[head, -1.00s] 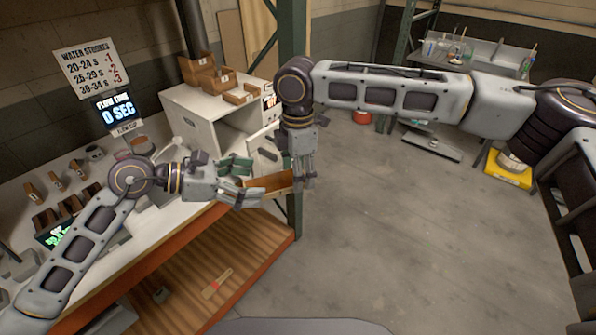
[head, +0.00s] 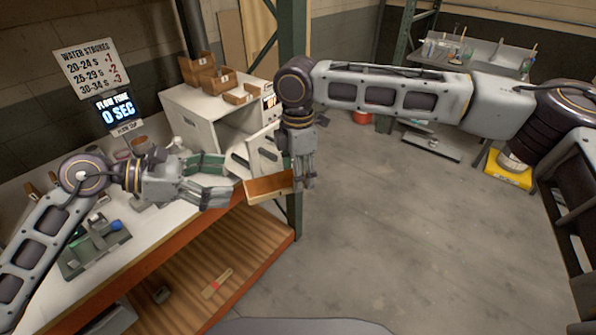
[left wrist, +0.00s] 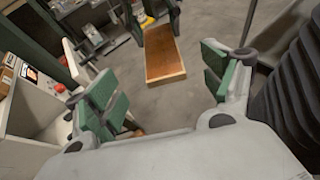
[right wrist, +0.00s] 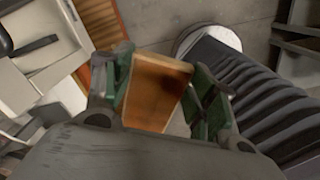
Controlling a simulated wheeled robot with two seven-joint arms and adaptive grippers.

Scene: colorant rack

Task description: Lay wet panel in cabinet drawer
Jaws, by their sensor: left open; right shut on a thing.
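The wet panel (head: 268,188) is a flat orange-brown board with a pale edge. My right gripper (head: 302,186) points down and is shut on its right end. The panel also shows between the fingers in the right wrist view (right wrist: 157,90), with a darker patch on its face. My left gripper (head: 228,181) is open and empty, just left of the panel and apart from it. In the left wrist view the panel (left wrist: 164,57) lies beyond the open green-padded fingers.
Wooden boxes (head: 241,96) sit on the cabinet. The bench (head: 158,222) holds a green-grey device with a blue knob (head: 116,226) and other small items. A green post (head: 292,40) stands close behind my right arm. Open floor (head: 400,220) lies to the right.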

